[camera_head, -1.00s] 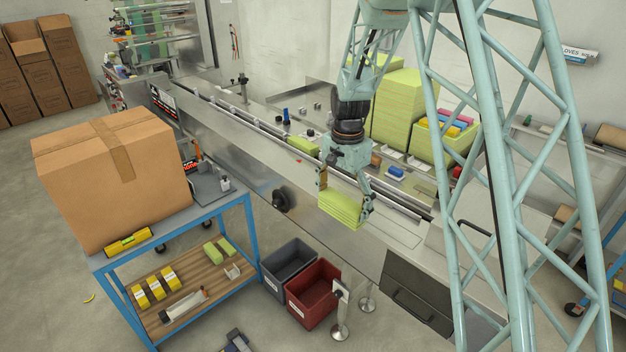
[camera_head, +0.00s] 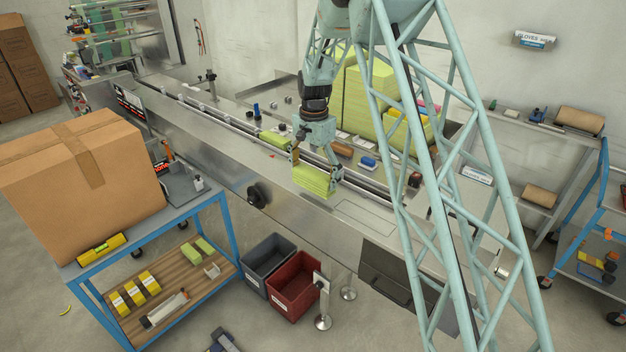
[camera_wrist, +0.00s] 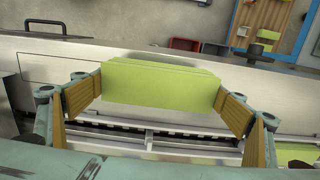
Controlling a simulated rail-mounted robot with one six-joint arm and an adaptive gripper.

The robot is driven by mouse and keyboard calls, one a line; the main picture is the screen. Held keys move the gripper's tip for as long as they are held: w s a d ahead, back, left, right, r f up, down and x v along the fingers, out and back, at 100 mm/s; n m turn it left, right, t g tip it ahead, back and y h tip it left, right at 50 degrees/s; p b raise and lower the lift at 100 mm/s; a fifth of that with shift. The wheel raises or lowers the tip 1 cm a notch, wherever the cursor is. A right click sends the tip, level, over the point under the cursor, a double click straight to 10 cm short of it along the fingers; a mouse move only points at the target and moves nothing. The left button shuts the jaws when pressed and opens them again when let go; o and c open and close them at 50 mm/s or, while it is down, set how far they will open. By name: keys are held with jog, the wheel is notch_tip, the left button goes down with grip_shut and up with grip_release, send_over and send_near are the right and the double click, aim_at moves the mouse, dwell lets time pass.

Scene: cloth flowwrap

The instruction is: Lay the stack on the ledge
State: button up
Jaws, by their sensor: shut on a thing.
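The stack of yellow-green cloths (camera_head: 314,182) is in my gripper (camera_head: 315,170), over the machine's steel front ledge (camera_head: 270,178). In the wrist view, the stack (camera_wrist: 160,82) is pinched between the two wood-coloured finger pads of my gripper (camera_wrist: 160,98). Its layers lie slightly uneven along the far edge. The steel ledge (camera_wrist: 130,58) shows beyond and beneath it. I cannot tell whether the underside touches the ledge.
Behind the ledge runs the conveyor channel (camera_head: 230,118), with another green stack (camera_head: 275,138) in it. Grey (camera_head: 267,262) and red (camera_head: 295,285) bins stand on the floor below. A large carton (camera_head: 85,185) sits on the blue cart at left.

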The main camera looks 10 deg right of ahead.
aim_at(313, 168)
jog(key=shift+w+d+f, duration=0.1)
jog(key=shift+w+d, duration=0.1)
jog(key=shift+w, duration=1.25)
jog(key=shift+w, duration=0.2)
jog(key=shift+w+f+p, duration=0.1)
jog(key=shift+f+p, duration=0.2)
jog(key=shift+f, duration=1.5)
jog(key=shift+f, duration=0.2)
jog(key=o, duration=0.7)
jog(key=shift+r, duration=0.15)
